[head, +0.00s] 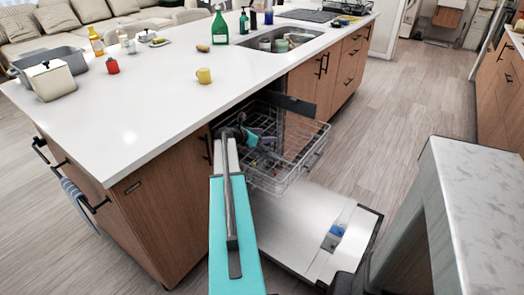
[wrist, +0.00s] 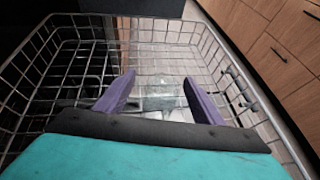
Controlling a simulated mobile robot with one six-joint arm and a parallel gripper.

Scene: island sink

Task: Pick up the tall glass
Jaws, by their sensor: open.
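A clear, see-through glass (wrist: 158,98) shows in the wrist view, low in the wire rack, in the gap between my fingers. Its outline is faint, and I cannot tell its full height. My gripper (wrist: 158,77) is open, with its two purple fingers spread on either side of the glass in the picture. No contact shows. In the head view my gripper (head: 262,139) is over the pulled-out dishwasher rack (head: 297,172). I cannot make out the glass clearly there.
The dishwasher door (head: 300,225) lies open below the rack. Rack wires surround my gripper. A marble-topped counter (head: 470,190) stands at right. The floor between is clear.

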